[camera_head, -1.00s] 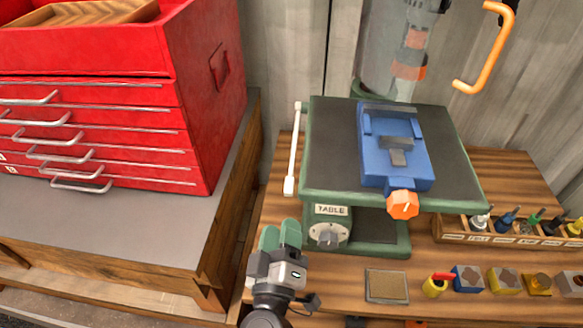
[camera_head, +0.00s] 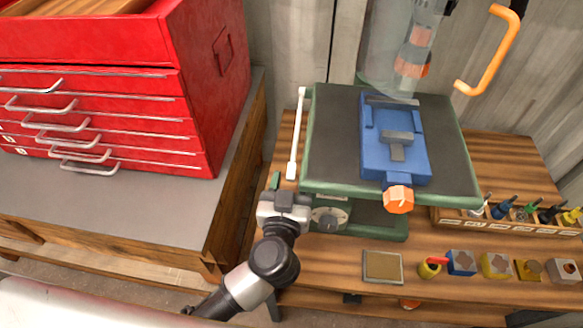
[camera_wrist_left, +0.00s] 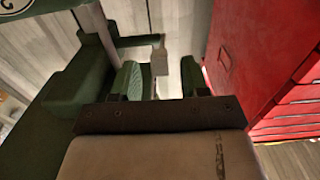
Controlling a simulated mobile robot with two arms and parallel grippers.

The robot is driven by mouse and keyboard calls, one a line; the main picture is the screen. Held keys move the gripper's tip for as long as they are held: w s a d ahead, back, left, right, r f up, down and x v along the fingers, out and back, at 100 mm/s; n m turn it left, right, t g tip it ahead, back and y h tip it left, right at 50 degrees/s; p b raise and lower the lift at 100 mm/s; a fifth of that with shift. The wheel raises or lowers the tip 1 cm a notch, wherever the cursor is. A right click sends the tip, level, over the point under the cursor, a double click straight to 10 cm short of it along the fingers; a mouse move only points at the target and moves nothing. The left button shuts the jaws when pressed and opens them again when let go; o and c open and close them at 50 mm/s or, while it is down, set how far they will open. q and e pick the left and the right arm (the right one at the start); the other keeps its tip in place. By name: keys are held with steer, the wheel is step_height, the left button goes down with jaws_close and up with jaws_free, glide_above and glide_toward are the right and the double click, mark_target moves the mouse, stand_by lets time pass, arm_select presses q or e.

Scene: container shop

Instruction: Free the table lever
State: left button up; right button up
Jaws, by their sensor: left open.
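The drill press table (camera_head: 335,130) is a dark plate with a green rim. A round dial with a grey knob (camera_head: 328,219) sits under its front left corner. A thin white rod (camera_head: 297,130) with thicker ends runs along the table's left side. My left gripper (camera_head: 281,186) is open, left of the dial and near the rod's front end; its wrist hides part of this area. In the left wrist view its green fingers (camera_wrist_left: 160,79) stand apart, with a small grey piece (camera_wrist_left: 158,60) seen between or beyond them. I cannot tell which part that is.
A blue vise (camera_head: 395,155) with an orange knob stands on the table. A red tool chest (camera_head: 190,110) stands at left. A tool rack (camera_head: 505,222) and several small blocks are at right on the wooden bench (camera_head: 340,265).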

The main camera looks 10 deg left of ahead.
arm_select(q)
steer(key=shift+w, duration=1.45)
steer(key=shift+c, duration=0.3)
jaws_close()
